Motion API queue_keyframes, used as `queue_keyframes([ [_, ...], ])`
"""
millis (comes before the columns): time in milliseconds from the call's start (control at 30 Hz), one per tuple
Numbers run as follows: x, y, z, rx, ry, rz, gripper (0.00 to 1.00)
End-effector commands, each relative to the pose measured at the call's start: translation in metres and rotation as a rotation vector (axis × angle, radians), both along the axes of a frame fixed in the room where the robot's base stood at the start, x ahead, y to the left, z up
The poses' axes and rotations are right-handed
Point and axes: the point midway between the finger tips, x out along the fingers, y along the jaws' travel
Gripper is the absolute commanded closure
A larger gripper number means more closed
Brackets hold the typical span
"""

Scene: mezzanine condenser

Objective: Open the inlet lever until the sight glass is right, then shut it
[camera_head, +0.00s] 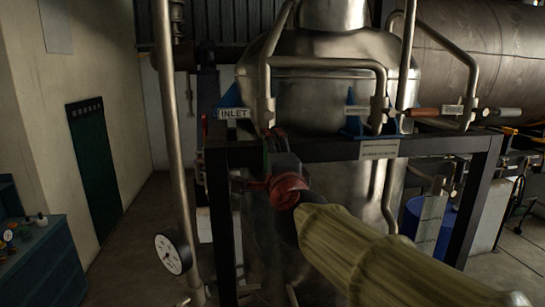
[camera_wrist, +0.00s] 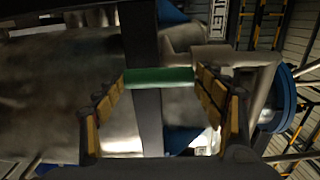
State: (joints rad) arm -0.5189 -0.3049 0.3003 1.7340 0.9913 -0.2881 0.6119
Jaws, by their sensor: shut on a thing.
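My gripper (camera_head: 275,141) is just below and right of this label, at the end of my arm. In the wrist view my gripper (camera_wrist: 160,88) has its yellow-padded fingers on both ends of a green bar (camera_wrist: 160,76), which looks like the inlet lever's handle. The gripper is shut on it. The valve body is mostly hidden by my gripper in the head view. A pale, see-through upright panel (camera_head: 430,225) stands at the right; I cannot tell whether it is the sight glass or read a level.
A steel vessel (camera_head: 335,90) stands behind the dark frame (camera_head: 340,149). A red-brown handle (camera_head: 426,112) lies along the pipes at the right. A round dial gauge (camera_head: 173,254) is on the left pipe. A blue drum (camera_head: 416,215) stands behind the frame. The floor at left is clear.

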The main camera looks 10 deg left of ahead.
Motion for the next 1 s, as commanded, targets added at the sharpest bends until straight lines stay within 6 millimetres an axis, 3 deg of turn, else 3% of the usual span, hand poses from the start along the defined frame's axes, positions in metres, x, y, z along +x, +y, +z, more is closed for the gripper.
queue_keyframes([
  [267, 0.0011, 0.0014, -0.0071, 0.002, 0.012, 0.002, 0.75],
  [300, 0.0010, 0.0015, -0.0072, 0.002, 0.012, 0.002, 0.29],
  [567, 0.0007, 0.0014, -0.0053, 0.000, 0.009, 0.003, 0.14],
  [1000, -0.0005, 0.0006, 0.0013, 0.002, 0.000, 0.002, 0.14],
])
